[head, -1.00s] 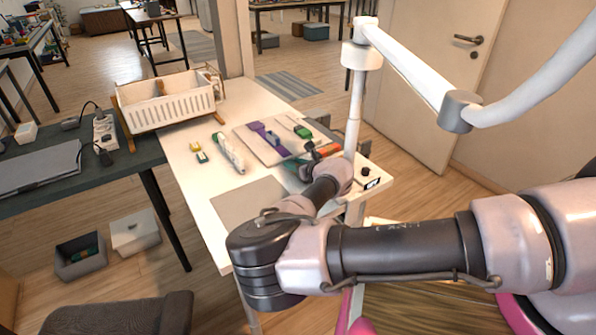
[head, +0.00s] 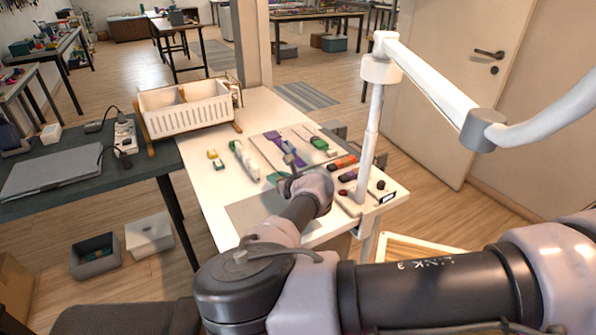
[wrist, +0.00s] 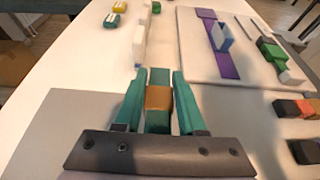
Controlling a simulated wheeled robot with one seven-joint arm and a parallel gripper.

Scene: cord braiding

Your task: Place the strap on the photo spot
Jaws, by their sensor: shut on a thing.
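My gripper (wrist: 159,74) is shut on a teal strap (wrist: 158,77) with an orange-brown band around its middle. The strap is between the two teal fingers in the wrist view. In the head view, my gripper (head: 284,179) is above the pale table, between the board and the flat grey square that looks like the photo spot (head: 258,212). The grey square also shows at the lower left of the wrist view (wrist: 60,135). It is bare where visible; my arm covers part of it. I cannot tell the strap's height above the table.
A board (head: 300,152) behind my gripper carries a purple strip (wrist: 222,62), a blue-white block and green pieces. Orange and dark pieces (head: 343,163) lie to its right, near a white lamp post (head: 368,140). A white slatted bin (head: 186,112) stands at the back left.

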